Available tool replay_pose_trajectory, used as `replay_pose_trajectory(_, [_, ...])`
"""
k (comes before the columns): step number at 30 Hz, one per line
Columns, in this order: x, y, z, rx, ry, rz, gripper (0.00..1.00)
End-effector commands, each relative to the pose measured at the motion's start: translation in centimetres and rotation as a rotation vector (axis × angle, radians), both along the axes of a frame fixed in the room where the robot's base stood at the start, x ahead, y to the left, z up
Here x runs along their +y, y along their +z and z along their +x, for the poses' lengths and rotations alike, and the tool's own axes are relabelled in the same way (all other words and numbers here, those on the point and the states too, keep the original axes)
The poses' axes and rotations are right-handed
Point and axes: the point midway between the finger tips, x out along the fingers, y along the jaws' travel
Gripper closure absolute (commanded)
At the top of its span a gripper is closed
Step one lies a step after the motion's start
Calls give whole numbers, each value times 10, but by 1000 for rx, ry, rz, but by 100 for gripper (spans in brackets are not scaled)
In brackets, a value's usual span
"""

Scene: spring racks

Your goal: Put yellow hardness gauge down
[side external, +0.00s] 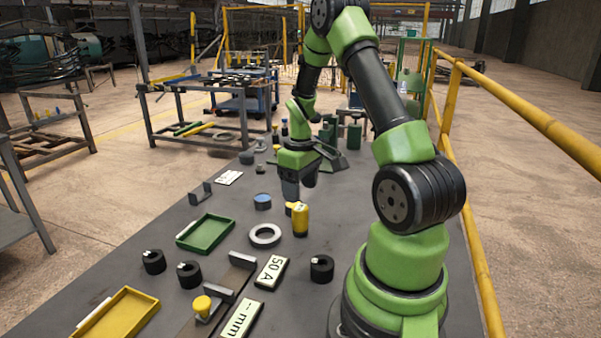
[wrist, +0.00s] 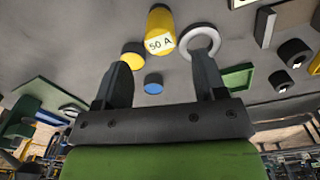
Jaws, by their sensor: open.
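In the wrist view the gauge (wrist: 160,28) carries a white "50 A" label and lies beyond the fingertips. My gripper (side external: 299,188) is open, with its fingers just behind and above the gauge in the side view.
A grey ring (side external: 265,236), a blue-topped disc (side external: 262,201) and a small yellow round piece (wrist: 133,56) are close by. A yellow tray (side external: 120,316) is at the front left.

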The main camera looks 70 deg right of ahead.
Motion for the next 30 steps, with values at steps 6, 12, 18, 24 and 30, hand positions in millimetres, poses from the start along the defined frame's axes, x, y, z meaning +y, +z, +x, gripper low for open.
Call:
replay_pose_trajectory(6, [0,31,0,-2,0,-2,35])
replay_pose_trajectory(12, [19,63,10,-46,-6,-26,35])
replay_pose_trajectory(18, [92,131,21,-217,-43,-58,35])
replay_pose_trajectory(24, [172,182,-6,-414,-83,5,35])
replay_pose_trajectory(30, [223,202,-48,-556,-106,130,35])
